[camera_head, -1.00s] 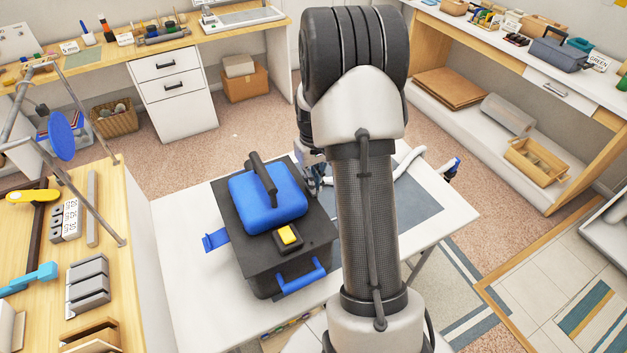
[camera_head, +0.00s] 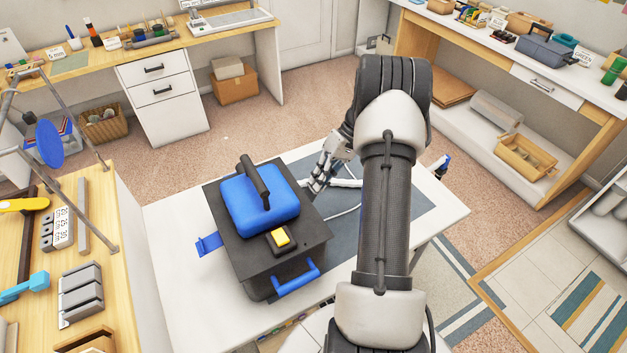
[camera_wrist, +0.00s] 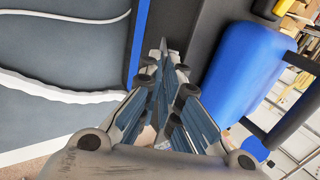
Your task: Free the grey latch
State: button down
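The dark grey case (camera_head: 232,267) stands on the white table, with a raised blue pad (camera_head: 260,203) and a black handle (camera_head: 254,182) on its lid. A yellow button (camera_head: 279,237) sits near the front of the lid. A blue tab (camera_head: 208,244) sticks out at the left side and a blue handle (camera_head: 297,279) at the front. I cannot make out a grey latch in either view. My gripper (camera_head: 314,188) is beside the case's right edge. In the wrist view its fingers (camera_wrist: 172,58) lie close together beside the dark case edge; nothing is visibly held.
A grey mat (camera_head: 404,208) and a white cable (camera_head: 346,183) lie right of the case. A wooden bench (camera_head: 110,275) with grey blocks (camera_head: 80,292) stands at the left. A blue strip (camera_wrist: 138,40) borders the mat side in the wrist view.

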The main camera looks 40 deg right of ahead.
jog(key=s+d+f+y+b, duration=0.1)
jog(key=d+f+y+b, duration=0.1)
jog(key=f+b, duration=0.4)
jog(key=shift+s+d+f+t+y, duration=0.15)
jog(key=shift+d+f+t+y, duration=0.2)
jog(key=shift+d+f, duration=0.55)
jog(key=shift+a+f, duration=0.15)
jog(key=shift+a, duration=0.1)
jog(key=c, duration=2.1)
grip_release()
jog(key=shift+w+r+v, duration=0.15)
jog(key=shift+v, duration=2)
jog(key=shift+w+r+v, duration=0.1)
jog(key=shift+v, duration=2.05)
jog(key=shift+a, duration=0.15)
